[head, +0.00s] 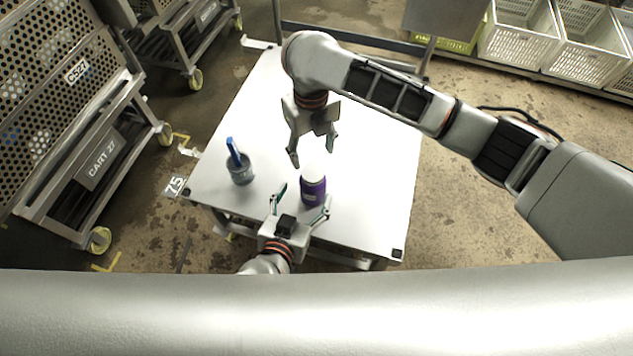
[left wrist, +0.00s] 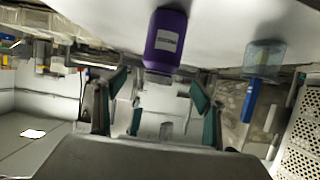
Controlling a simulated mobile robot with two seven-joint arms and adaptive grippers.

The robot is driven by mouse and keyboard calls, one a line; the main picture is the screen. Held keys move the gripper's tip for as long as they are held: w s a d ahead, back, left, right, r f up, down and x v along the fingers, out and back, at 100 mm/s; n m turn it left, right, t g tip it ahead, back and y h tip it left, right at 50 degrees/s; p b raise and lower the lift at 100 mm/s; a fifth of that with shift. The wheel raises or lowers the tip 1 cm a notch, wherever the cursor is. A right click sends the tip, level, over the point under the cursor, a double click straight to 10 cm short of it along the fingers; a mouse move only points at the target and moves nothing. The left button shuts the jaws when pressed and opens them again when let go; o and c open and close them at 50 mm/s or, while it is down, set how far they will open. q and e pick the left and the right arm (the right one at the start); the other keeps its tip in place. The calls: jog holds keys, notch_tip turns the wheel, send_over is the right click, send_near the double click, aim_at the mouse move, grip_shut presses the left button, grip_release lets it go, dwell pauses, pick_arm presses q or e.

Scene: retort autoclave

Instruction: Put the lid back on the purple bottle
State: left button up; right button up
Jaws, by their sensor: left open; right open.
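The purple bottle (head: 314,192) stands upright near the front of the white table. A white round top, seemingly the lid (head: 314,172), shows at its upper end; I cannot tell whether it is seated. My left gripper (head: 301,200) is open at the near side of the bottle, a finger to either side. In the left wrist view, which looks upside down, the bottle (left wrist: 166,42) with its pale label lies ahead between the open fingers, and no white lid is clear there. My right gripper (head: 312,152) is open and empty, pointing down just behind and above the bottle top.
A clear grey cup (head: 241,170) holding a blue object (head: 233,150) stands left of the bottle. The table (head: 375,185) is bare to the right. Perforated carts (head: 75,120) stand at the left, white crates (head: 518,35) at the back right.

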aim_at(310, 184)
pick_arm(q)
jog(key=shift+w, duration=0.1)
jog(key=shift+x, duration=3.8)
grip_shut()
pick_arm(e)
jog(key=m, duration=0.3)
jog(key=shift+r+m, duration=0.15)
jog(key=shift+m, duration=0.25)
jog(key=m, duration=0.5)
jog(key=shift+r, duration=0.15)
